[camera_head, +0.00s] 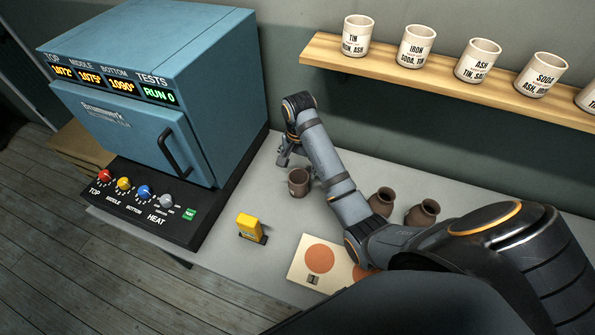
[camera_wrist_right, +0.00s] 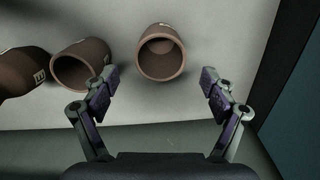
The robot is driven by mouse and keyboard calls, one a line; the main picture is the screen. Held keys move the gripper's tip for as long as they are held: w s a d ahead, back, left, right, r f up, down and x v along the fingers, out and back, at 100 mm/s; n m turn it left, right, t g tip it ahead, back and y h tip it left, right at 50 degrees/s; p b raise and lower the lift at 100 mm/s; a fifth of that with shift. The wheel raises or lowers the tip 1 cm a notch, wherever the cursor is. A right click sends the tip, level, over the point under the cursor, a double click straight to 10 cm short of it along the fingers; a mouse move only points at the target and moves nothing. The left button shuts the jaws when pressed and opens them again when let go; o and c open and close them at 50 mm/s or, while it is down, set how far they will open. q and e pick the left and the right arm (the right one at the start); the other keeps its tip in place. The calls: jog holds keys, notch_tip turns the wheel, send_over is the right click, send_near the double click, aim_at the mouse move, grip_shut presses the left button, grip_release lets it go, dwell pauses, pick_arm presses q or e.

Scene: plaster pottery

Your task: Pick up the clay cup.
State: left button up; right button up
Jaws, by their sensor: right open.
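A brown clay cup (camera_head: 298,184) stands on the grey worktop beside the kiln in the head view. My right gripper (camera_head: 285,158) is just behind it, near the wall. In the wrist view, my right gripper (camera_wrist_right: 159,80) is open and empty. My left gripper is not in view.
The blue kiln (camera_head: 150,90) stands at the left. Two brown pots (camera_head: 381,201) (camera_head: 425,211) stand right of my forearm. A yellow device (camera_head: 250,228) and a board with orange discs (camera_head: 308,257) lie in front. A shelf (camera_head: 450,86) holds several labelled cups.

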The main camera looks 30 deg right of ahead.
aim_at(299, 185)
jog(key=f+b, duration=0.5)
jog(key=shift+s+f+b, duration=0.2)
jog(key=shift+f+b, duration=0.1)
jog(key=shift+f, duration=0.1)
jog(key=shift+a+f+b, duration=0.1)
jog(key=shift+f+b, duration=0.5)
jog(key=shift+f, duration=0.1)
jog(key=shift+w+f+p, duration=0.2)
jog(key=shift+f+p, duration=0.4)
jog(key=shift+f, duration=1)
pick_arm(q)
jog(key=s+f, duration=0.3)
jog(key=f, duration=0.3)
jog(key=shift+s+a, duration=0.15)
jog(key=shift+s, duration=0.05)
pick_arm(e)
jog(key=shift+r, duration=0.1)
jog(key=shift+c, duration=0.3)
